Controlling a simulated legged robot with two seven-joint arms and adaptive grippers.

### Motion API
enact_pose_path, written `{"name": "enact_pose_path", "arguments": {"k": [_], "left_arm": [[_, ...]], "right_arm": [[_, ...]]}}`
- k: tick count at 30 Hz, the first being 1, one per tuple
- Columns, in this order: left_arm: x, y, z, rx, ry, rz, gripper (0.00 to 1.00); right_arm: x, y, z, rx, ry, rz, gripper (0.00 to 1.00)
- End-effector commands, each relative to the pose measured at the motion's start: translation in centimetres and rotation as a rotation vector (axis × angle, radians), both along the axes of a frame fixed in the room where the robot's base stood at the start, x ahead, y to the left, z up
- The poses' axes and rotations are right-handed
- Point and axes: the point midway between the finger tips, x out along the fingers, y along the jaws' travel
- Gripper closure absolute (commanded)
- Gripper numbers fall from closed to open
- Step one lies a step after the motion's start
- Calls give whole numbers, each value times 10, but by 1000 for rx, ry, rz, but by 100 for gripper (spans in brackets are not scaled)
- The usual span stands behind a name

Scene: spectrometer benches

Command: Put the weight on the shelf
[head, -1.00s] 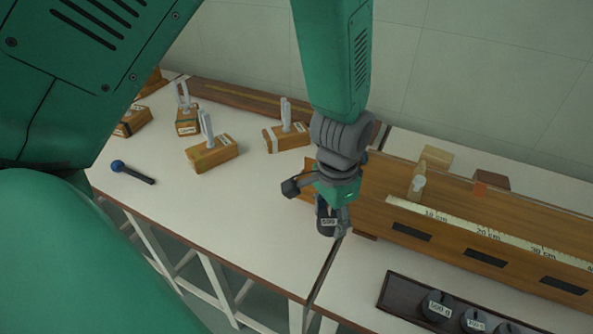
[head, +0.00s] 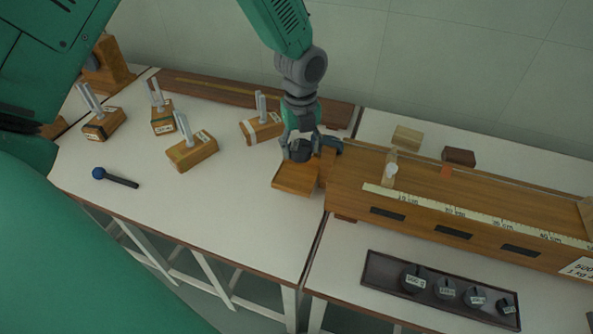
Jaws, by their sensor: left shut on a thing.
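My left gripper (head: 301,146) comes down from the top middle of the head view. It is shut on a dark round weight (head: 300,157), whose lower part is partly hidden between the fingers. The shelf (head: 294,180) is a small wooden platform at the left end of the long wooden scale bench. The weight shows at the shelf's back edge, over or close above it; I cannot tell whether it touches. My right gripper is not in view.
A dark tray (head: 384,287) at the front right holds several labelled weights. The wooden bench (head: 345,193) carries a centimetre scale. Several wooden blocks with upright prongs (head: 192,154) and a blue-ended dark rod (head: 116,178) lie on the left table. The table front left of the shelf is clear.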

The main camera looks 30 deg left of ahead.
Motion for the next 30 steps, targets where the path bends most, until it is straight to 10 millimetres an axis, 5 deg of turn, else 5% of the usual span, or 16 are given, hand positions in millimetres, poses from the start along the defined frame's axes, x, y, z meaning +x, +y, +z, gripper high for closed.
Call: {"name": "enact_pose_path", "arguments": {"k": [7, 15, 30], "left_arm": [[9, 17, -3, 5, -2, -183, 100], [9, 18, -49, 7, -2, -194, 100], [10, 17, -97, 6, -5, -191, 100]], "right_arm": [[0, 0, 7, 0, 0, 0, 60], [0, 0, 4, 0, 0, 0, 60], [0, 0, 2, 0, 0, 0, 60]]}}
